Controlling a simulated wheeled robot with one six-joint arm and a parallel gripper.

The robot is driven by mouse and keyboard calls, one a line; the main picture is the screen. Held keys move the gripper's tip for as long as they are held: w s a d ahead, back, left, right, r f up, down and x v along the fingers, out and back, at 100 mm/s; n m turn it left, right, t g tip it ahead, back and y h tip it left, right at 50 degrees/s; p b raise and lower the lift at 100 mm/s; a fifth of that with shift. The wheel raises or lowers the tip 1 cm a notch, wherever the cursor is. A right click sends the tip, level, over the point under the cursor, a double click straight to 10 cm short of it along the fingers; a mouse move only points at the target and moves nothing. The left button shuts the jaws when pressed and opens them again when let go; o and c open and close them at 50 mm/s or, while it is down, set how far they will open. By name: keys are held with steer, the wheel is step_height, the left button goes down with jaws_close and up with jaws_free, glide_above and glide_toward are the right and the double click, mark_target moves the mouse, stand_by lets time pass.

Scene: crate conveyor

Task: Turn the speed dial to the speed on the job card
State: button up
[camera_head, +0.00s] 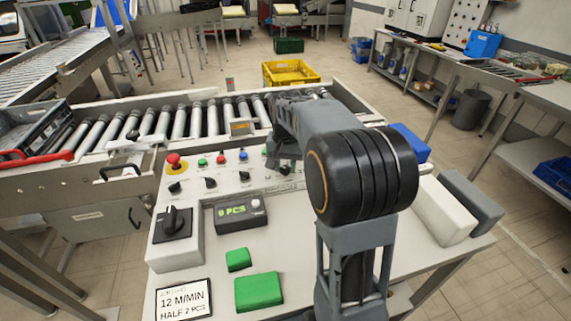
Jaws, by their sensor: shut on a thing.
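The job card (184,300) lies at the front left of the control desk and reads "12 M/MIN" and "HALF 2 PCS". My gripper (284,165) is down at the desk's control panel, right of the row of small black knobs (210,183). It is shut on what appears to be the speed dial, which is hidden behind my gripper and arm. The dial's pointer and scale cannot be read. A large black rotary switch (174,222) stands on a grey box at the left. A small display (240,211) reads "0 PCS".
A red emergency button (174,161) and several small coloured buttons line the panel's back. Green blocks (259,291) lie at the desk's front. White and grey blocks (442,210) stand at the right. The roller conveyor (180,121) runs behind, with a grey crate (30,130) at left.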

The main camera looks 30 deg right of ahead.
mark_target(285, 168)
steer(key=n+p, duration=0.2)
steer(key=n, duration=0.3)
steer(key=shift+r+n, duration=0.1)
steer(key=shift+n, duration=0.3)
steer(key=n+p, duration=0.1)
steer(key=n, duration=0.4)
steer(key=shift+a, duration=0.1)
steer(key=shift+n, duration=0.3)
steer(key=o, duration=0.9)
step_height(285, 168, up, 14)
steer(key=shift+f+p, duration=0.15)
steer(key=shift+p, duration=0.5)
